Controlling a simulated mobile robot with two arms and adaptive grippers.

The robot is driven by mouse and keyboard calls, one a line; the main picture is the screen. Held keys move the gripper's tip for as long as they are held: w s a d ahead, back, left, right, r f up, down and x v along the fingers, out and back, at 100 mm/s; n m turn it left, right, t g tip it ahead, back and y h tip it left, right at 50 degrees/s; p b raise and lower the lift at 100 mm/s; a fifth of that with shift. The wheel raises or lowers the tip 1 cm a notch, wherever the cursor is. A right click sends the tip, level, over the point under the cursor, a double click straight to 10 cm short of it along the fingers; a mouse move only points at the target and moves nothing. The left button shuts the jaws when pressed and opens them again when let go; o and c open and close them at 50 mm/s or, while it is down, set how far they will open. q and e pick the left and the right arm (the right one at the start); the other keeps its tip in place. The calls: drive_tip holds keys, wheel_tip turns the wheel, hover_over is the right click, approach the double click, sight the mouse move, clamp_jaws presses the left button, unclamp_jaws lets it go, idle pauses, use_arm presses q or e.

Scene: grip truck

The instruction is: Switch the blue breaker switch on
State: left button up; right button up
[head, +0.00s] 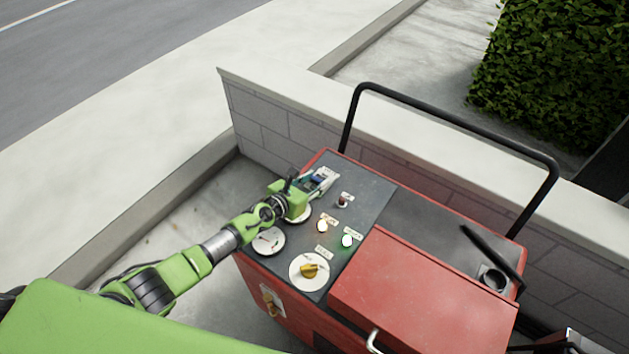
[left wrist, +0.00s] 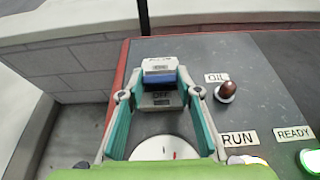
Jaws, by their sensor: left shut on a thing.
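The blue breaker switch (left wrist: 160,78) sits in a grey housing at the far left of the dark panel. My right gripper is not in view.
The dark panel (head: 365,190) on the red machine carries an oil lamp (left wrist: 226,91), lit run (head: 322,226) and ready (head: 347,240) lamps, dials (head: 268,240) and a yellow knob (head: 310,270). A black handle bar (head: 450,118) and a low wall (head: 270,118) stand behind.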

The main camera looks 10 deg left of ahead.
sight(325, 177)
use_arm(q)
drive_tip(key=shift+w+d+r+g+y+p, duration=0.3)
drive_tip(key=shift+g+p, duration=0.45)
drive_tip(key=shift+p, duration=1.8)
drive_tip(key=shift+w+d+r+g+y+p, duration=0.1)
drive_tip(key=shift+w+r+g+y+p, duration=0.5)
drive_tip(key=shift+p, duration=1.95)
drive_tip(key=shift+s+f+g+p, duration=0.2)
drive_tip(key=shift+g+p, duration=0.15)
drive_tip(key=shift+g, duration=0.2)
drive_tip(key=shift+w+d+f, duration=0.15)
drive_tip(key=shift+w+f+g, duration=0.1)
drive_tip(key=shift+w+g, duration=0.05)
drive_tip(key=shift+g, duration=0.45)
drive_tip(key=g+b, duration=0.1)
drive_tip(key=b, duration=0.4)
drive_tip(key=w+g+y+b, duration=0.1)
drive_tip(key=g+b, duration=0.1)
drive_tip(key=b, duration=0.4)
drive_tip(key=w+d+g+y+b, duration=0.1)
drive_tip(key=g+b, duration=0.1)
drive_tip(key=b, duration=0.4)
drive_tip(key=shift+f, duration=0.35)
drive_tip(key=shift+r+b, duration=0.2)
drive_tip(key=shift+b, duration=0.65)
